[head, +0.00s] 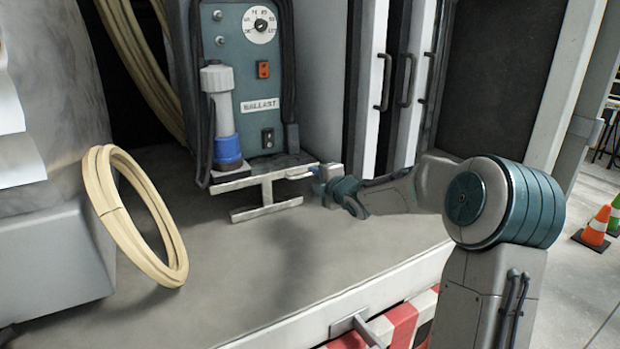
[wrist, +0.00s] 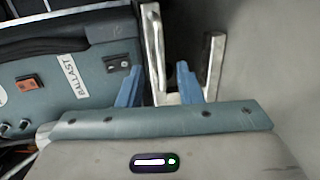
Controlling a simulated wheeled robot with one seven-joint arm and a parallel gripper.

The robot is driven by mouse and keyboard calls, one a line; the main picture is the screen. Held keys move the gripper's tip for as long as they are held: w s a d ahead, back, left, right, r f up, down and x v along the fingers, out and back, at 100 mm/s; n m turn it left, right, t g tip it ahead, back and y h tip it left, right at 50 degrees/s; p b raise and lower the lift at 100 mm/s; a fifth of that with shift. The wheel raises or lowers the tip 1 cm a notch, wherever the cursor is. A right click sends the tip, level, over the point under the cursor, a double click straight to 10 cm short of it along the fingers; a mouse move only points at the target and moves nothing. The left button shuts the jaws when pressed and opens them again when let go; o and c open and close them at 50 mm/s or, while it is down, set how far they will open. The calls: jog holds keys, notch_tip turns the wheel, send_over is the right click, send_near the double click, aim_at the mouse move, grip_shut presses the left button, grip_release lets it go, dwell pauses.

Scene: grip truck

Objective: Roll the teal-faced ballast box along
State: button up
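The ballast box (head: 233,65) has a teal face with a dial, an orange switch and a BALLAST label. It stands upright on the grey truck deck, and the wrist view shows its face (wrist: 55,85) at left. A pale metal H-shaped frame (head: 266,190) sticks out low at its front; it also shows in the wrist view (wrist: 213,60). My gripper (head: 318,178) is at the right end of the frame's upper bar. In the wrist view its blue fingers (wrist: 158,82) are spread, with one bar in the gap between them. Contact cannot be told.
A cream hose coil (head: 130,215) leans on the deck (head: 250,275) at left. A grey-white connector with a blue collar (head: 222,115) stands before the box. White cabinets with dark handles (head: 405,80) are at right. The deck's front is bare; its edge lies below.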

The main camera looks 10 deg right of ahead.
aim_at(308, 175)
jog(key=shift+x, duration=2.1)
grip_shut()
